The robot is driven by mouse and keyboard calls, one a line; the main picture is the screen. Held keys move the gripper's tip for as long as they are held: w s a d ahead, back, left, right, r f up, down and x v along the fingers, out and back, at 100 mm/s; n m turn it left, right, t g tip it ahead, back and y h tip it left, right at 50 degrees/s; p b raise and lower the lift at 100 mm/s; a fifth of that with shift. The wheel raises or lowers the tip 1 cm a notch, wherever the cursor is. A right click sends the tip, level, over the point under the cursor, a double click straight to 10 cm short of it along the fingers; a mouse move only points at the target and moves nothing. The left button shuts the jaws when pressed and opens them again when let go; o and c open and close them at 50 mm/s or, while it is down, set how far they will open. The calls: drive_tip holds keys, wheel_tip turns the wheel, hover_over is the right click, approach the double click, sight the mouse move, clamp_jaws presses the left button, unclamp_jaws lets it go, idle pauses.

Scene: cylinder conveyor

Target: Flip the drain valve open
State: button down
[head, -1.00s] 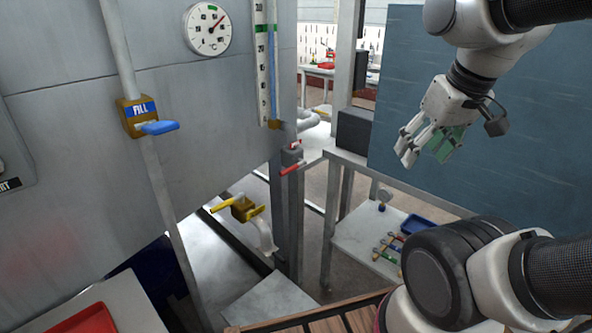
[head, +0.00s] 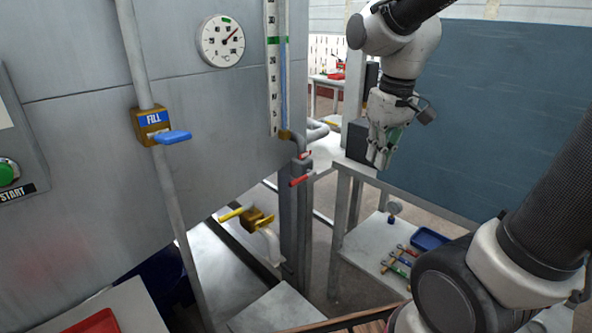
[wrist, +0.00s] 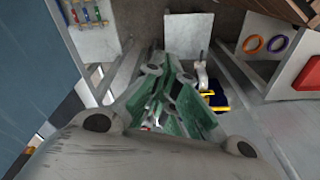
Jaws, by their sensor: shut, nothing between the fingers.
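In the wrist view the yellow drain valve (wrist: 209,94) is partly hidden behind my fingers. My gripper (head: 379,160) is shut and empty, pointing down, up and to the right of the valve in the head view and clear of it. In the wrist view my gripper (wrist: 160,122) fills the middle with its green pads.
A blue-handled FILL valve (head: 155,127) is on the tank pipe. A red-handled valve (head: 301,170) is on the post beside the tank. A table (head: 362,250) with tools and a blue tray (head: 430,239) stands right. A blue-grey panel (head: 500,110) is behind my arm.

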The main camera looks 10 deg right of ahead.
drive_tip(key=w+a+f+n, duration=0.1)
drive_tip(key=w+a+f, duration=0.1)
drive_tip(key=w+a, duration=0.5)
drive_tip(key=w+a+f+n, duration=0.2)
drive_tip(key=w, duration=0.8)
wheel_tip(320, 180, up, 3)
drive_tip(key=n, duration=0.1)
hover_over(302, 179)
drive_tip(key=s, duration=0.2)
drive_tip(key=shift+w+a+f+t+y, duration=0.15)
drive_tip(key=shift+w+a+t+y, duration=0.1)
drive_tip(key=shift+t+y, duration=0.05)
drive_tip(key=f, duration=0.4)
drive_tip(key=w+a+f, duration=0.1)
drive_tip(key=f, duration=0.4)
drive_tip(key=w+f, duration=0.1)
drive_tip(key=f, duration=0.3)
drive_tip(key=shift+w+a+f, duration=0.15)
drive_tip(key=shift+f, duration=0.25)
drive_tip(key=shift+a+f, duration=0.1)
